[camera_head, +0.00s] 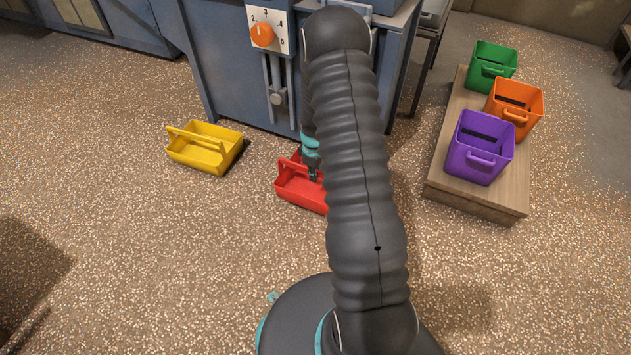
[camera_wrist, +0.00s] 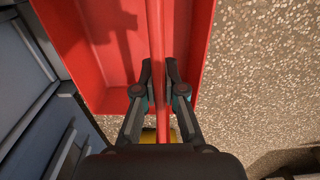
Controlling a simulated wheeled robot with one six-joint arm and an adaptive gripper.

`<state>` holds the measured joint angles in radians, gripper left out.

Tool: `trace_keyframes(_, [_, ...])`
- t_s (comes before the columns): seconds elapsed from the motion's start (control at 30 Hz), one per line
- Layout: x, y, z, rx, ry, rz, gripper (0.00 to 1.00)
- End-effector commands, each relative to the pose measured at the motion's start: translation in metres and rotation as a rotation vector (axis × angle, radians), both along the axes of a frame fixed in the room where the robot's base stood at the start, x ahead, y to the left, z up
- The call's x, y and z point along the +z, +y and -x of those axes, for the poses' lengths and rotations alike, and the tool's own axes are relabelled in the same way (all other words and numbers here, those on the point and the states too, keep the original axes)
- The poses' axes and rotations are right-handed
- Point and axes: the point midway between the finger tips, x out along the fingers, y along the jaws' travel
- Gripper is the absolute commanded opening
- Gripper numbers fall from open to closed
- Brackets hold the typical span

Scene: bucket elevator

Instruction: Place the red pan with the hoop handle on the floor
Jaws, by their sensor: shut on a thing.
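The red pan (camera_head: 299,190) is at the foot of the blue machine in the head view, partly hidden behind my arm. It looks upright and empty. Whether it touches the floor or hangs just above it I cannot tell. In the wrist view the red pan (camera_wrist: 84,62) fills the upper left, and its hoop handle (camera_wrist: 157,40) runs down the middle. My gripper (camera_wrist: 159,82) has one finger on each side of the handle and is shut on it. In the head view my gripper (camera_head: 313,172) is over the pan, with its fingertips mostly hidden.
A yellow pan (camera_head: 205,147) with a hoop handle stands on the floor to the left. The blue machine (camera_head: 225,60) with an orange dial (camera_head: 262,34) is behind. Green (camera_head: 491,66), orange (camera_head: 514,107) and purple (camera_head: 480,148) bins stand on a wooden platform (camera_head: 476,202) at right. The speckled floor in front is clear.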

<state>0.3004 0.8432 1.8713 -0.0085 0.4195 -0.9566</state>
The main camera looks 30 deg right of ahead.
Motion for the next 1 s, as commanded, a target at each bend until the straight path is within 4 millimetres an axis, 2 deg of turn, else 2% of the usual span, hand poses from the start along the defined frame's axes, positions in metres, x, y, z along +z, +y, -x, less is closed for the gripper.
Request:
trace_keyframes(0.23, [-0.012,-0.005,-0.007,-0.001,0.001,-0.001,0.00])
trace_keyframes(0.5, [-0.044,-0.005,-0.006,-0.001,0.000,0.000,0.00])
trace_keyframes(0.87, [-0.048,-0.005,-0.007,-0.001,-0.001,0.000,0.00])
trace_keyframes(0.9, [-0.048,-0.005,-0.006,-0.001,0.000,0.000,0.14])
trace_keyframes(1.0, [-0.048,-0.005,-0.006,-0.001,0.000,0.000,0.34])
